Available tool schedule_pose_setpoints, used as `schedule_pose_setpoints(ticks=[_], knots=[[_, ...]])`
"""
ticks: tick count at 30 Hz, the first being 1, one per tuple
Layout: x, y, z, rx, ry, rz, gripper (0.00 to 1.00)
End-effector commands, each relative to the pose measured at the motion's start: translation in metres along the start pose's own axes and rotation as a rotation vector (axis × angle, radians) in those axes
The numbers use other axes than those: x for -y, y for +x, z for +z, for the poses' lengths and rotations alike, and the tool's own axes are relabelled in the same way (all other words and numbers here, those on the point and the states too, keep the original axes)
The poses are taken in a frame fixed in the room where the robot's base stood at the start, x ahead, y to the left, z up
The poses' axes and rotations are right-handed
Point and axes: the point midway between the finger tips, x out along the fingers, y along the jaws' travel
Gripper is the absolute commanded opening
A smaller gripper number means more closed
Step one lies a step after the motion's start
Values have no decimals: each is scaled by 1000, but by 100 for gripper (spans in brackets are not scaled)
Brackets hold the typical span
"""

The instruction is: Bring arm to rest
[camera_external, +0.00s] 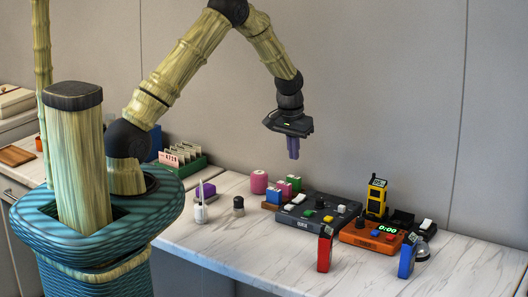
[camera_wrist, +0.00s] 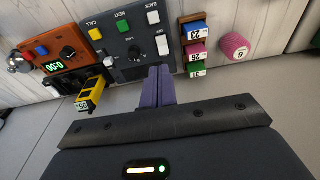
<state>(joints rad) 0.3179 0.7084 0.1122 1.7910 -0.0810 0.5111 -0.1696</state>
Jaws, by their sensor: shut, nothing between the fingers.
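My gripper (camera_external: 293,148) hangs in the air above the back of the marble counter (camera_external: 215,238), fingers pointing down. Its purple fingers are together with nothing between them; they also show in the wrist view (camera_wrist: 158,85). My arm is raised and bent, well clear of the counter. Below and right of the gripper is a dark grey control box (camera_external: 318,212) with several coloured buttons. It also shows in the wrist view (camera_wrist: 130,38), just beyond the fingertips, with CALL, NEXT and BACK labels. The gripper touches nothing.
An orange timer box (camera_external: 370,238) reads 0:00, with a yellow handheld device (camera_external: 376,197) behind it. A red device (camera_external: 325,250) and a blue one (camera_external: 407,258) stand in front. The counter's front left is clear.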

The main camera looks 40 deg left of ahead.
Motion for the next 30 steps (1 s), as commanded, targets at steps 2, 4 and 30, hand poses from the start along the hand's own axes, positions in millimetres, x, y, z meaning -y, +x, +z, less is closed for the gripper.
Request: schedule_pose_setpoints(ticks=[2, 4, 30], knots=[[0, 0, 0, 0, 0, 0, 0], [0, 0, 0, 0, 0, 0, 0], [103, -124, 156, -74, -12, 13, 0]])
